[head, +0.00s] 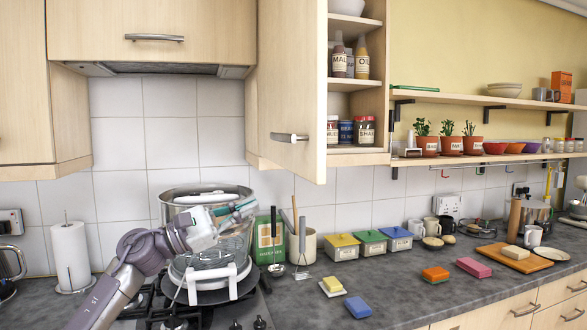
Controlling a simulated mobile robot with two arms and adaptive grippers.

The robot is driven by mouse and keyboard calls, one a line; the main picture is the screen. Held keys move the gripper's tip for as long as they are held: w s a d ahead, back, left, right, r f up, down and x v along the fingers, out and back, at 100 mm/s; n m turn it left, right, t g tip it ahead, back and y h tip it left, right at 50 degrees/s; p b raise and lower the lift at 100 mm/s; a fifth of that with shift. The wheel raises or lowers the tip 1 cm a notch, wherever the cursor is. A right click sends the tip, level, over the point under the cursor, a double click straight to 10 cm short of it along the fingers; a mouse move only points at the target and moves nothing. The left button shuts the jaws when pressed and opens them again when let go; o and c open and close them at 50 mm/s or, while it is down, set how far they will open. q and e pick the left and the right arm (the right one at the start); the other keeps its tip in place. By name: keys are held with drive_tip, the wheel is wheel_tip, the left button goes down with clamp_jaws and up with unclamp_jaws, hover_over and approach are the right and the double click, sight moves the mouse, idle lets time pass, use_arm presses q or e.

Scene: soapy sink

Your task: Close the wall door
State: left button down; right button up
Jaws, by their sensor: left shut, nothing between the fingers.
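The wall door (275,75) is the pale wood door of the upper cabinet. It stands open, swung out toward me, with its free edge nearest. Its metal bar handle (290,137) sits low on the panel. Cabinet shelves (355,84) with labelled bottles and jars show to the right of the door. My left gripper (246,208) is shut and empty. It is below and to the left of the handle, apart from the door, in front of the large pot. My right gripper is not in view.
A range hood (150,70) is left of the door. Utensils stand in a crock (304,246).

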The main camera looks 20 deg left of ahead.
use_arm(q)
drive_tip(key=s+a+r+m+g+y, duration=0.2)
drive_tip(key=s+a+r+m+g, duration=0.1)
drive_tip(key=s+r+m, duration=0.7)
drive_tip(key=m+p, duration=0.2)
drive_tip(key=p, duration=0.4)
approach(302, 164)
drive_tip(key=x, duration=0.6)
drive_tip(key=shift+w+d+r, duration=0.2)
drive_tip(key=shift+r, duration=0.05)
drive_tip(key=shift+w+d+f, duration=0.1)
drive_tip(key=shift+w+d, duration=0.1)
drive_tip(key=shift+d, duration=0.15)
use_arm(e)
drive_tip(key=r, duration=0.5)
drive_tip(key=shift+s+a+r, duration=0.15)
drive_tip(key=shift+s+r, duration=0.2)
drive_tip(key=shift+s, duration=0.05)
use_arm(q)
drive_tip(key=shift+w, duration=0.1)
